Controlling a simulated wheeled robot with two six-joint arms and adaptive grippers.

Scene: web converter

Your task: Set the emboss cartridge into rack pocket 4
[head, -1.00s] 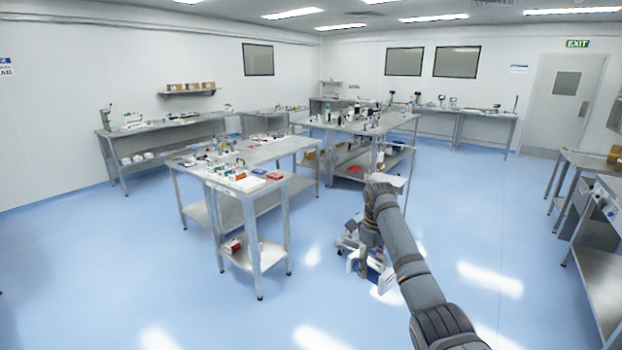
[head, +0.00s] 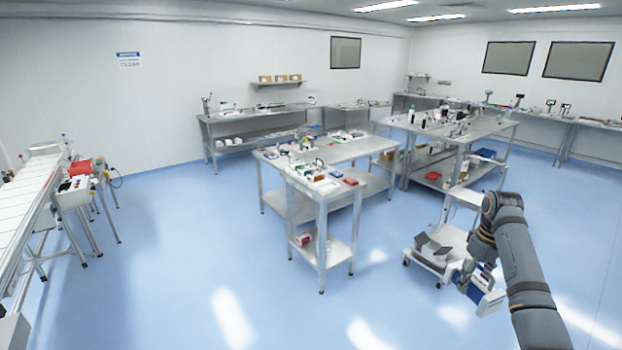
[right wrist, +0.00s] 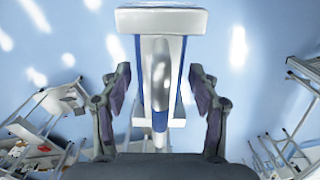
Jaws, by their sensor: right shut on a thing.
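My right gripper (head: 474,276) is low at the right of the head view, shut on a white and blue block, which I take to be the emboss cartridge (head: 487,300). In the right wrist view the cartridge (right wrist: 160,20) has a broad white end and blue sides. The fingers of my right gripper (right wrist: 158,92) stand on either side of its middle part. It is held up above the floor, clear of the tables. I cannot make out the rack or its pocket 4 in these views. My left gripper is not in view.
A steel table (head: 345,152) with small items stands ahead in the middle. A small cart (head: 425,250) is just beyond my right gripper. A white conveyor (head: 28,190) and a red box (head: 80,168) are at the left. Blue floor (head: 170,260) between them is clear.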

